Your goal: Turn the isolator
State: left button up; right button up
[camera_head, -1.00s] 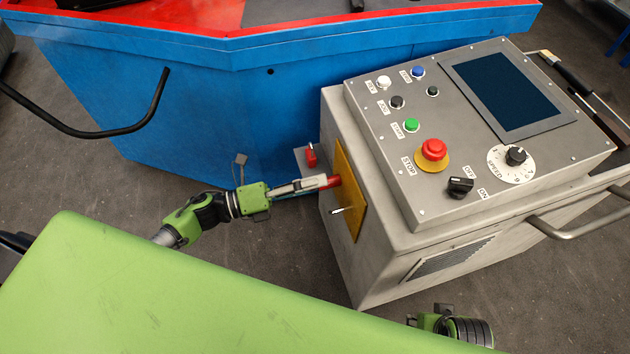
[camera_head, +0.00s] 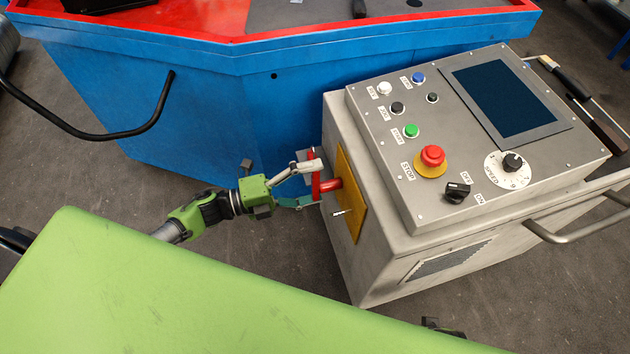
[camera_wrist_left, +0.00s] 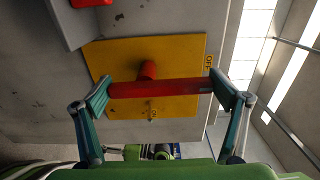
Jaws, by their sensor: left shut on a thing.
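The isolator is a red handle (camera_head: 317,184) on a red shaft, standing out from a yellow plate (camera_head: 350,194) on the left side of the grey control box. My left gripper (camera_head: 310,184) is shut on the handle, one finger at each end of it. The left wrist view shows the red handle (camera_wrist_left: 160,88) lying across between the two fingertips (camera_wrist_left: 164,90), in front of the yellow plate (camera_wrist_left: 185,55). An "OFF" label shows at the plate's right edge, near the handle's right end.
A grey bracket (camera_wrist_left: 83,22) with a red part sits beside the plate, mostly hidden by my gripper in the head view. A small silver piece (camera_head: 342,212) sticks out low on the plate. A blue cabinet (camera_head: 230,110) stands behind my left arm.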

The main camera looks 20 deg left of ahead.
pick_arm(q)
jog(key=shift+w+r, duration=0.1)
jog(key=shift+w, duration=0.05)
jog(key=o, duration=1.4)
jog(key=shift+a, duration=0.1)
jog(key=v, duration=1.2)
